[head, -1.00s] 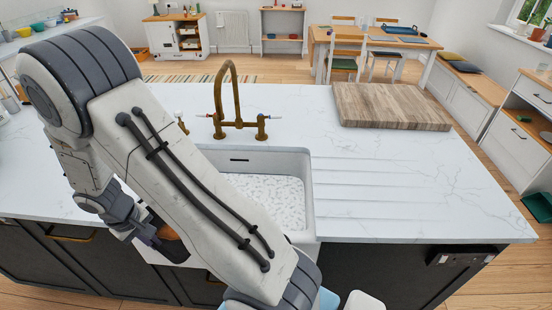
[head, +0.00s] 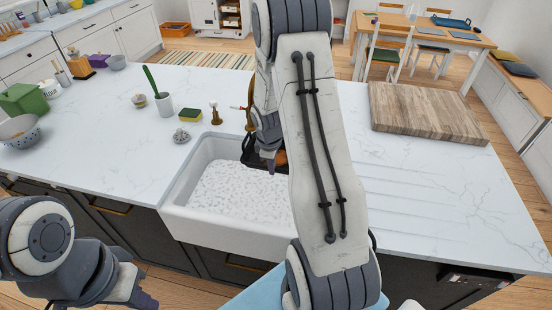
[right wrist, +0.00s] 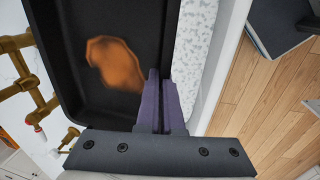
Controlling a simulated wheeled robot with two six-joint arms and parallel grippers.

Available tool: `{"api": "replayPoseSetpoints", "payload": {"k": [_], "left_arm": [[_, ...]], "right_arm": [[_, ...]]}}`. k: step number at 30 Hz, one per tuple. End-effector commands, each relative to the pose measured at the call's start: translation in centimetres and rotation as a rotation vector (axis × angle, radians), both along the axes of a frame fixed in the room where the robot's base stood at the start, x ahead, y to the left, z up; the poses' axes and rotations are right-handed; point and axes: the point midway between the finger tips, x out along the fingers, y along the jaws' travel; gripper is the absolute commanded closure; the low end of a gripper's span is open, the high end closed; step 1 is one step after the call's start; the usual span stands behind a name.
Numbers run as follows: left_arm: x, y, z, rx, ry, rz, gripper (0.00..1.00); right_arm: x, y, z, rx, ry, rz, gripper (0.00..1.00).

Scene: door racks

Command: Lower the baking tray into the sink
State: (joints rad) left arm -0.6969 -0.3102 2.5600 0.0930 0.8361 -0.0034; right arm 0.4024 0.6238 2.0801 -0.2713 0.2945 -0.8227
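The black baking tray (right wrist: 110,28) has an orange-brown stain (right wrist: 115,62) on its bottom. In the right wrist view, my right gripper (right wrist: 160,100) is shut on the tray's rim. In the head view the tray (head: 281,158) is mostly hidden behind my right arm, at the back right of the sink. The white sink (head: 235,232) holds white suds (head: 235,195), also visible beside the tray in the right wrist view (right wrist: 192,45). The tray's height over the suds is unclear. My left gripper (head: 145,295) is low at the left, in front of the counter; its fingers are unclear.
The brass tap (right wrist: 25,85) stands close beside the tray, mostly hidden in the head view. A sponge (head: 190,115), a cup with a brush (head: 164,105) and a colander (head: 20,132) stand on the left counter. A wooden board (head: 425,112) lies at the right.

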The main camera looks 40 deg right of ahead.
Motion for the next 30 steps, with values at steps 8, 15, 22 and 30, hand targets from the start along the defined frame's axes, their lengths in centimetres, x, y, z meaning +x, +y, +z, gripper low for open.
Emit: {"api": "replayPoseSetpoints", "payload": {"k": [8,15,22,30], "left_arm": [[0.0,0.0,0.3,0.0,0.0,0.0,1.0],[0.0,0.0,0.5,0.0,0.0,0.0,1.0],[0.0,0.0,-0.7,0.0,0.0,0.001,1.0],[0.0,0.0,-2.4,0.0,0.0,0.004,1.0]], "right_arm": [[-0.2,-1.0,0.3,-0.008,-0.004,0.034,1.0],[-0.2,-1.0,0.4,-0.007,-0.004,0.033,1.0],[-0.3,-1.0,-1.2,-0.007,-0.003,0.033,1.0],[-0.3,-1.0,-3.3,-0.007,-0.003,0.033,1.0]]}}
